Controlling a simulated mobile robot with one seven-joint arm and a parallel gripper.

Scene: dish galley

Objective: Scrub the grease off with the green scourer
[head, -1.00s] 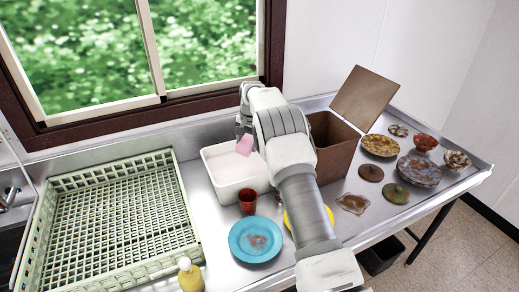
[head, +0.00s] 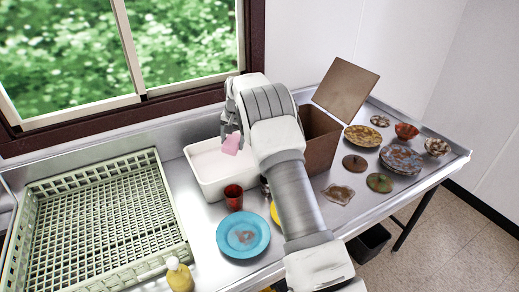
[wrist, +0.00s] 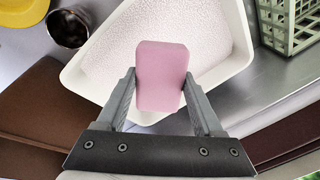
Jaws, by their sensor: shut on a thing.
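My gripper (wrist: 160,95) is shut on a pink sponge-like block (wrist: 161,70). It holds the block over the white tub (wrist: 237,62) of foamy water. In the head view the pink block (head: 232,143) shows above the tub (head: 203,182), with my arm to its right. No green scourer shows in either view.
A red cup (head: 233,195) stands between tub and blue plate. A pale green rack (head: 160,215) is on the left, a yellow bottle (head: 179,276) in front. A brown open box (head: 320,150) and several dirty dishes (head: 400,160) stand on the right.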

